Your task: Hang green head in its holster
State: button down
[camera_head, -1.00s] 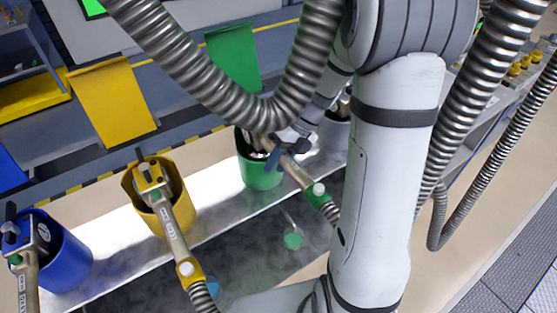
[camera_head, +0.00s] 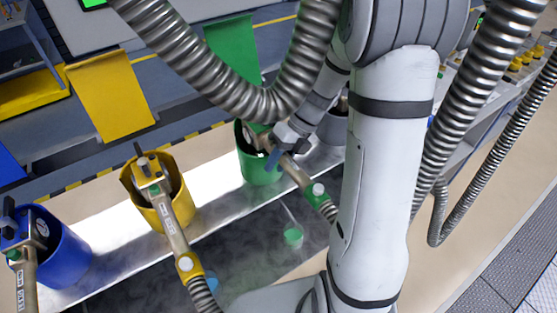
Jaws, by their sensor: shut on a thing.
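The green head (camera_head: 305,182) is a metal filling head with a green collar and a ribbed hose. It lies tilted, its front end at the green holster (camera_head: 258,171), a green cup on the metal ledge. My gripper (camera_head: 274,155) is shut on the head at the holster's right rim. The head's tip shows in or just over the holster's mouth; my gripper partly hides it, so I cannot tell how deep it sits.
A yellow holster (camera_head: 180,211) holds a yellow-collared head (camera_head: 172,225). A blue holster (camera_head: 70,262) with another head (camera_head: 26,265) stands at the left. A grey holster (camera_head: 333,127) is partly behind my arm. Thick ribbed hoses (camera_head: 215,80) hang across the view.

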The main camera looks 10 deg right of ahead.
aim_at(295, 172)
jog(key=shift+f, duration=0.15)
jog(key=c, duration=1)
grip_release()
jog(key=shift+o, duration=0.2)
jog(key=v, duration=0.8)
jog(key=shift+b, duration=0.35)
jog(key=shift+s+a+r+n, duration=0.2)
jog(key=shift+s+r+n, duration=0.1)
jog(key=shift+n, duration=0.5)
jog(key=s+r+n+h, duration=0.1)
jog(key=s+n, duration=0.1)
jog(key=n, duration=0.2)
jog(key=s+a+r+n+t+h, duration=0.1)
jog(key=s+n, duration=0.1)
jog(key=n, duration=0.3)
jog(key=s+r+n+t+h+b, duration=0.1)
jog(key=s+n, duration=0.2)
jog(key=n, duration=0.1)
jog(key=shift+a+r+h, duration=0.1)
jog(key=shift+a+h, duration=0.1)
jog(key=shift+h, duration=0.1)
jog(key=s+r+n+t+h, duration=0.1)
jog(key=s+n, duration=0.6)
jog(key=n, duration=1)
jog(key=t+h, duration=0.1)
jog(key=t, duration=0.1)
jog(key=shift+r+n+t+h+b, duration=0.2)
jog(key=shift+n+t+h+b, duration=0.1)
jog(key=shift+n+h+b, duration=0.1)
